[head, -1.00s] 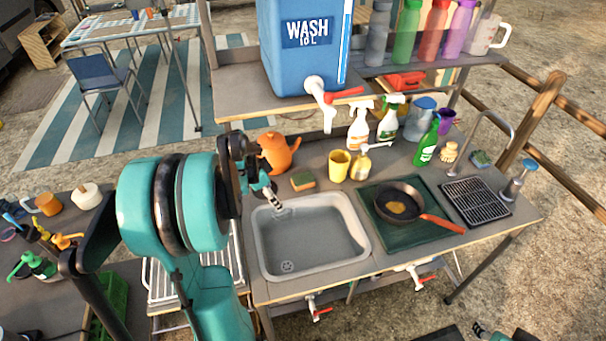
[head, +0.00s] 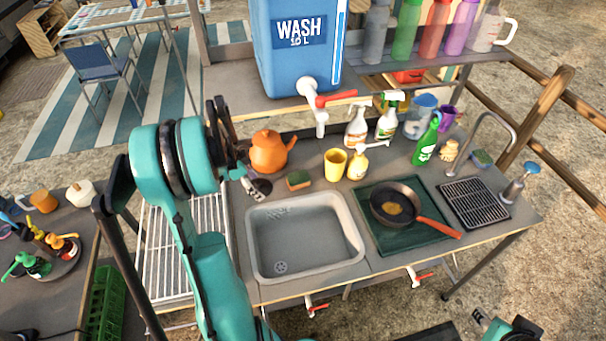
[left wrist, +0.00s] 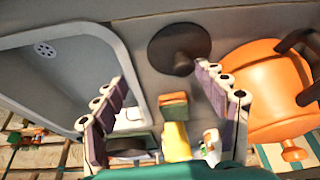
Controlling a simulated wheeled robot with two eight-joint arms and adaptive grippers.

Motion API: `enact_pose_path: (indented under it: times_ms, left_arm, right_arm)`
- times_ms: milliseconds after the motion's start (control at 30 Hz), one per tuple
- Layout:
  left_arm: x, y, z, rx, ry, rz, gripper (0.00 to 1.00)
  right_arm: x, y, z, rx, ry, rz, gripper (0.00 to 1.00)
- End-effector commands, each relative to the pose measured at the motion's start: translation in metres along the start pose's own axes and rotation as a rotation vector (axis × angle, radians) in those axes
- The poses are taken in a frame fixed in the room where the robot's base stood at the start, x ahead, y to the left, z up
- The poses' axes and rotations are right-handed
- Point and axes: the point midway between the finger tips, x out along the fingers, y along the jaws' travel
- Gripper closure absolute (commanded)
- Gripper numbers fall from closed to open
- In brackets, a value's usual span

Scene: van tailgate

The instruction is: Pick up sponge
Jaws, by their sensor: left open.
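The sponge (head: 298,180), orange with a green side, lies on the grey counter behind the sink, left of the yellow cup. In the left wrist view the sponge (left wrist: 173,106) shows between my two fingers but beyond them, apart from both. My left gripper (head: 254,187) is open and empty, left of the sponge, near the sink's back left corner; its fingers also show in the left wrist view (left wrist: 160,76). Part of my right gripper (head: 482,322) shows at the bottom edge, far from the sponge; its jaws are unclear.
An orange kettle (head: 269,152) stands close behind my left gripper. A dark round object (left wrist: 180,46) lies near the fingers. The sink (head: 305,240) is empty. The yellow cup (head: 335,163) and several bottles stand right of the sponge. A blue water tank (head: 299,60) is above.

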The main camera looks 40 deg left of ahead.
Motion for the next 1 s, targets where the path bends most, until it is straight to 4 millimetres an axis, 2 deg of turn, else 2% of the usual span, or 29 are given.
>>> enact_pose_path:
  times_ms: [167, 500, 767, 967, 1000]
  left_arm:
    - [0.003, 0.0, -0.007, 0.002, 0.0, 0.001, 0.28]
    - [0.026, 0.001, -0.06, 0.003, -0.001, 0.001, 0.28]
    - [0.034, 0.0, -0.08, 0.001, -0.001, 0.0, 0.28]
    - [0.049, 0.001, -0.115, 0.003, 0.0, 0.001, 0.28]
    - [0.059, 0.0, -0.111, 0.001, -0.001, 0.0, 0.28]
  right_arm:
    - [0.001, 0.0, 0.001, 0.0, 0.0, 0.0, 0.6]
    - [0.009, 0.0, 0.007, 0.0, 0.0, 0.0, 0.6]
    - [0.012, 0.0, 0.009, 0.0, 0.0, 0.0, 0.6]
    - [0.018, 0.0, 0.013, 0.0, 0.0, 0.0, 0.6]
    - [0.02, 0.0, 0.015, 0.0, 0.0, 0.0, 0.6]
